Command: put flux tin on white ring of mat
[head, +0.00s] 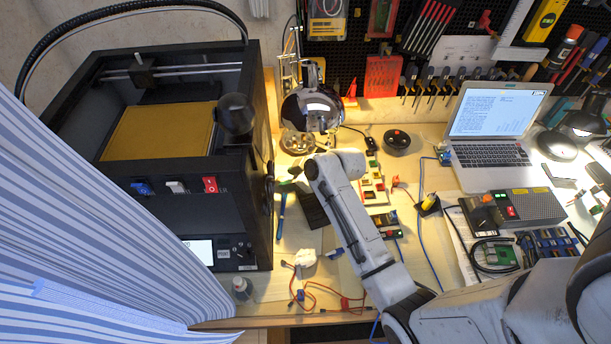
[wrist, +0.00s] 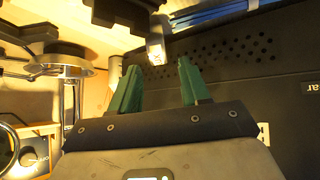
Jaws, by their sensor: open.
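My gripper (wrist: 160,82) shows in the wrist view with its two green fingers apart and nothing held between them. In the head view my arm reaches up from the lower right, and its end is over the bench beside the black printer-like box; the fingers are not clear there. A low round dark object (head: 397,140) with a small red spot stands at the back of the bench, right of my arm; I cannot tell whether it is the flux tin. I cannot make out the mat or its white ring in either view.
The black box (head: 262,160) stands left of my arm. A round chrome lamp head (head: 313,108) hangs behind my arm's end. A laptop (head: 490,125) and a grey device with knobs (head: 515,207) fill the right side. Red wires (head: 318,290) lie at the front. Striped cloth (head: 75,215) covers the left.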

